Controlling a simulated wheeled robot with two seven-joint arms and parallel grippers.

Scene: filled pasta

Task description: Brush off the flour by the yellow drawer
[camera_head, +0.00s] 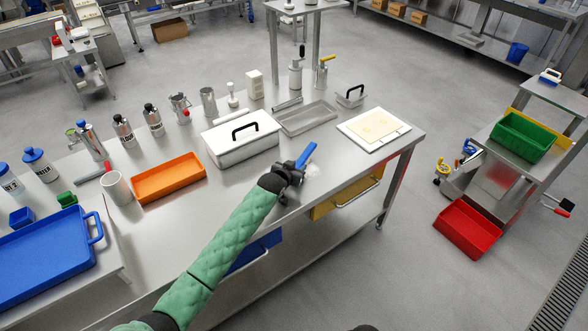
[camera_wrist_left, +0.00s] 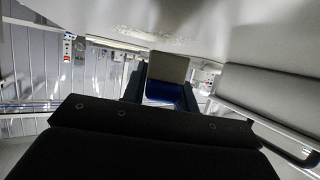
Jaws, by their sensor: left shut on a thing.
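My left gripper (camera_head: 291,174) is shut on a blue brush (camera_head: 307,155), low over the steel table (camera_head: 240,190) near its front edge. In the left wrist view the brush (camera_wrist_left: 165,92) sits between the dark fingers, with a pale beige block at its far end. The flour (camera_head: 323,174) is a faint white patch just right of the gripper, above the yellow drawer (camera_head: 345,197). The flour also shows in the left wrist view (camera_wrist_left: 150,40) as a pale speckled streak. I cannot tell whether the brush touches the table. My right gripper is not in view.
A white lidded box (camera_head: 240,145) and an orange tray (camera_head: 168,178) stand left of the gripper. A white board (camera_head: 373,130) with a dough sheet lies right, behind the flour. A grey tray (camera_head: 306,118) is behind. The tabletop around the flour is clear.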

